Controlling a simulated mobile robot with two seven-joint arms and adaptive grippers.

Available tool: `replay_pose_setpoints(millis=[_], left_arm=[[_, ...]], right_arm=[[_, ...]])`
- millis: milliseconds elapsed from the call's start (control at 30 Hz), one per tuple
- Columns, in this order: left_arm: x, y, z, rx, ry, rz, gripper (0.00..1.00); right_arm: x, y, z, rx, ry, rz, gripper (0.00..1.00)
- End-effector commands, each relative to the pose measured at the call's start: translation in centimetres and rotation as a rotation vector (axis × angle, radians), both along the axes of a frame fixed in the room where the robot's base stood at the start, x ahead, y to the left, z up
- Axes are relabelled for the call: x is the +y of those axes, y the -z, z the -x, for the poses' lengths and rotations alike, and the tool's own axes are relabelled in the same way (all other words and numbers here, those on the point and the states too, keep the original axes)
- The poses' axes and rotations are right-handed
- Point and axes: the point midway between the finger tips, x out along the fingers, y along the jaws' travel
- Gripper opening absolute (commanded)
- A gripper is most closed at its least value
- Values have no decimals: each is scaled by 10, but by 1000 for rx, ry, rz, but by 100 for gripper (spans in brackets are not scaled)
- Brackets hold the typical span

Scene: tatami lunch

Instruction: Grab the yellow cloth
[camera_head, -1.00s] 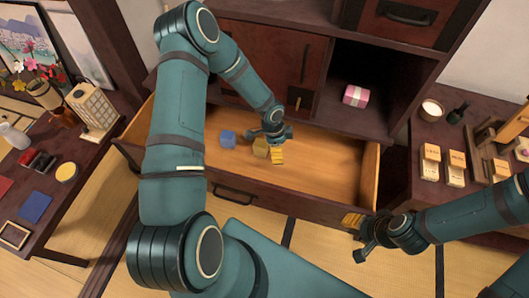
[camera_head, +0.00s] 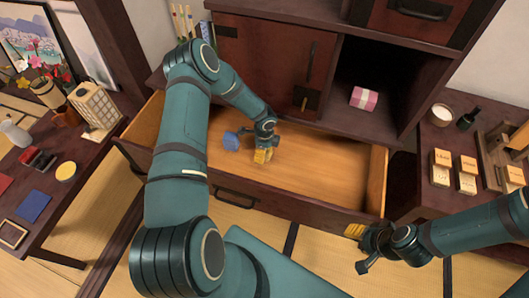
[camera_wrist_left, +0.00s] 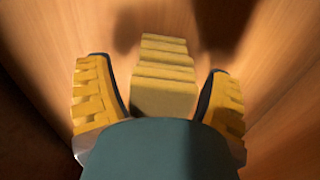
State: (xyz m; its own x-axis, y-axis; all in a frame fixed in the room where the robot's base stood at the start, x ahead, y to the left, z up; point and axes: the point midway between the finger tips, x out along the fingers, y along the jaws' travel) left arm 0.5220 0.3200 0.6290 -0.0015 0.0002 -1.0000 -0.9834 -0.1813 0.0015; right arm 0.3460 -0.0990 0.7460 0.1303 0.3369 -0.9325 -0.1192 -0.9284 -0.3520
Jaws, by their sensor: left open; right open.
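The yellow cloth (camera_wrist_left: 164,75) is a folded, stacked block lying on the wooden drawer floor. In the left wrist view it stands between the two yellow-padded fingers of my left gripper (camera_head: 264,150), with a dark gap on each side. The left gripper is open, low inside the drawer, pointing down around the cloth. In the head view the gripper mostly hides the cloth. My right gripper (camera_head: 366,248) is open and empty, outside the drawer near its front right corner.
A blue folded item (camera_head: 231,141) lies in the open drawer (camera_head: 325,180), just left of my left gripper. The drawer's right half is clear. A pink wrapped box (camera_head: 364,98) sits in the cabinet's open niche. Side tables with small goods stand left and right.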

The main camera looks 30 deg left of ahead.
Motion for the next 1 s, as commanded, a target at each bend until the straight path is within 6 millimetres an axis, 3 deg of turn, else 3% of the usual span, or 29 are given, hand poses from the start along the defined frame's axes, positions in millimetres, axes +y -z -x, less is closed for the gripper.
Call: replay_pose_setpoints(millis=[233,267,433,467,1000], left_arm=[[0,3,0,-1,-1,1,80],[0,3,0,-1,-1,1,73],[0,3,0,-1,-1,1,14],[0,3,0,-1,-1,1,9],[0,-7,-1,-3,-1,-1,8]], right_arm=[[0,0,0,-1,0,0,47],[0,0,0,-1,0,0,47],[0,0,0,-1,0,0,47],[0,0,0,-1,0,0,47],[0,-2,0,0,0,0,47]])
